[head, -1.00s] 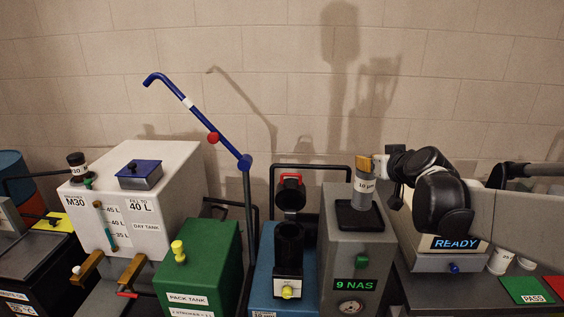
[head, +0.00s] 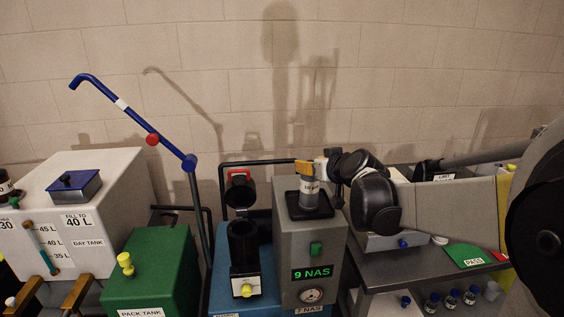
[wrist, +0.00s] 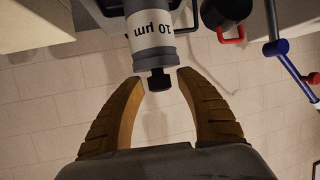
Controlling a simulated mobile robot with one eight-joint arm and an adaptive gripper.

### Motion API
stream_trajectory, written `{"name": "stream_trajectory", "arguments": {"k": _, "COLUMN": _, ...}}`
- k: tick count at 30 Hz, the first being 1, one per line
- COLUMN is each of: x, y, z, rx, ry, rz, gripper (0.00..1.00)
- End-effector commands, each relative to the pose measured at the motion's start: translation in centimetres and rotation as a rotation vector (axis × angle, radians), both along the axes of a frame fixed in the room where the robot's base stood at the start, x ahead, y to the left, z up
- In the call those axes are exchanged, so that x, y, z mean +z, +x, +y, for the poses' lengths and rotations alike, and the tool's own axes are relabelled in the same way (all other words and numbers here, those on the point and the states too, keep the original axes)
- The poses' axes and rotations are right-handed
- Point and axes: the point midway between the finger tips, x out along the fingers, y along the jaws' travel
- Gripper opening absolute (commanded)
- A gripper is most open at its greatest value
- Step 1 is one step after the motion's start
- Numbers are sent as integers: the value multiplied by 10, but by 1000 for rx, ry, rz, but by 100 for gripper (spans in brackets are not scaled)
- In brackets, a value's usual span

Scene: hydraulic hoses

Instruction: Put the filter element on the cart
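The filter element (head: 309,196) is a grey cylinder with a white "10 µm" label. It stands upright in a black tray (head: 294,212) on top of the grey box reading "9 NAS". My gripper (head: 308,168) is at its top end. In the wrist view the filter element (wrist: 152,35) appears upside down, and its black end knob lies between the two tan fingertips of my gripper (wrist: 160,78). The fingers are apart, with gaps on both sides of the knob. The blue cart (head: 262,287) carries a black filter housing (head: 243,244) with its red-handled lid raised.
The green pack tank (head: 155,265) and white day tank (head: 105,220) stand to the left. A blue bent lever (head: 125,108) rises behind them. To the right are a grey bench (head: 400,275), a green PASS card (head: 468,256) and several small bottles below.

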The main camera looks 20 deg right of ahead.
Motion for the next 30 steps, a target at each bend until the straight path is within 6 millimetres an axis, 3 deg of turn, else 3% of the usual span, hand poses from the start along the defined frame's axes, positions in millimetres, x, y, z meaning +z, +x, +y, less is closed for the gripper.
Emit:
{"name": "stream_trajectory", "arguments": {"k": 8, "x": 8, "y": -10, "z": 0, "rx": -1, "ry": 0, "rz": 0, "gripper": 43}}
{"name": "stream_trajectory", "arguments": {"k": 18, "x": 38, "y": -79, "z": 5, "rx": -2, "ry": 0, "rz": 0, "gripper": 43}}
{"name": "stream_trajectory", "arguments": {"k": 25, "x": 47, "y": -107, "z": 7, "rx": -1, "ry": 1, "rz": 1, "gripper": 43}}
{"name": "stream_trajectory", "arguments": {"k": 28, "x": 43, "y": -115, "z": 26, "rx": 24, "ry": 11, "rz": 27, "gripper": 43}}
{"name": "stream_trajectory", "arguments": {"k": 30, "x": 31, "y": -127, "z": 61, "rx": 69, "ry": 32, "rz": 90, "gripper": 43}}
